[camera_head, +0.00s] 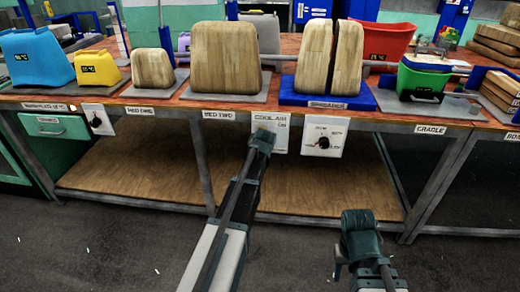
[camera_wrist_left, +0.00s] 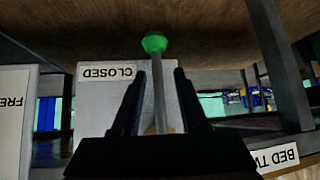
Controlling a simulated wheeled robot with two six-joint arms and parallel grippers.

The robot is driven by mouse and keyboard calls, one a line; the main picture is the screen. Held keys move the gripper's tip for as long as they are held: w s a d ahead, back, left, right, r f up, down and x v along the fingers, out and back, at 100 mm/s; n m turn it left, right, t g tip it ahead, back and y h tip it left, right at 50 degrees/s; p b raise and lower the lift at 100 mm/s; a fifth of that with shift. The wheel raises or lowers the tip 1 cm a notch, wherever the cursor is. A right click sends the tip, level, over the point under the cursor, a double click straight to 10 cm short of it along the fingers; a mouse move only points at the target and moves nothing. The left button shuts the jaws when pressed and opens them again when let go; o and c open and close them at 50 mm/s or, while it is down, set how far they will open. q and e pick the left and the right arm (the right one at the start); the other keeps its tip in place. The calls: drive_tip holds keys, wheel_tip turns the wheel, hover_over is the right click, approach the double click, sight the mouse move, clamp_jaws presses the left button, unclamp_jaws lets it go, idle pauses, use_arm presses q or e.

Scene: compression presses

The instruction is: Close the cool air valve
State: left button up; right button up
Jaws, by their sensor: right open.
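The cool air panel (camera_head: 268,121) is a pale plate on the bench's front edge, partly hidden by my left arm. In the left wrist view, which is upside down, the panel (camera_wrist_left: 92,105) carries a "CLOSED" label (camera_wrist_left: 107,73). Its valve lever (camera_wrist_left: 159,100) is a thin grey rod with a green knob (camera_wrist_left: 155,43). My left gripper (camera_wrist_left: 156,80) is open, and the rod shows between its fingers with gaps on both sides. The head view shows my left gripper (camera_head: 262,138) in front of the panel. My right gripper (camera_head: 358,222) is open and empty, low before the bench.
A dial panel (camera_head: 325,136) sits right of the cool air panel. Another dial panel (camera_head: 98,119) is at the left. Wooden blocks and bins stand on the red bench top (camera_head: 278,70). A wooden lower shelf (camera_head: 130,185) lies below.

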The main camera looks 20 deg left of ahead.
use_arm(q)
drive_tip(key=shift+r, duration=0.1)
drive_tip(key=p+v, duration=0.9)
drive_tip(key=v, duration=0.4)
drive_tip(key=shift+s+d+r+p, duration=0.15)
drive_tip(key=shift+s+d+p, duration=0.05)
drive_tip(key=shift+p, duration=0.2)
drive_tip(key=s+d+r+m+g+h+p, duration=0.1)
drive_tip(key=s+d+r+m+g+p, duration=0.3)
drive_tip(key=s+d+p, duration=0.5)
drive_tip(key=s+d+r+m+g+h+p, duration=0.2)
drive_tip(key=s+d+r+m+g+p, duration=0.2)
drive_tip(key=s+d+r+p, duration=0.5)
drive_tip(key=s+d+m+p, duration=0.1)
drive_tip(key=s+d, duration=0.5)
drive_tip(key=s, duration=0.3)
drive_tip(key=shift+d, duration=0.15)
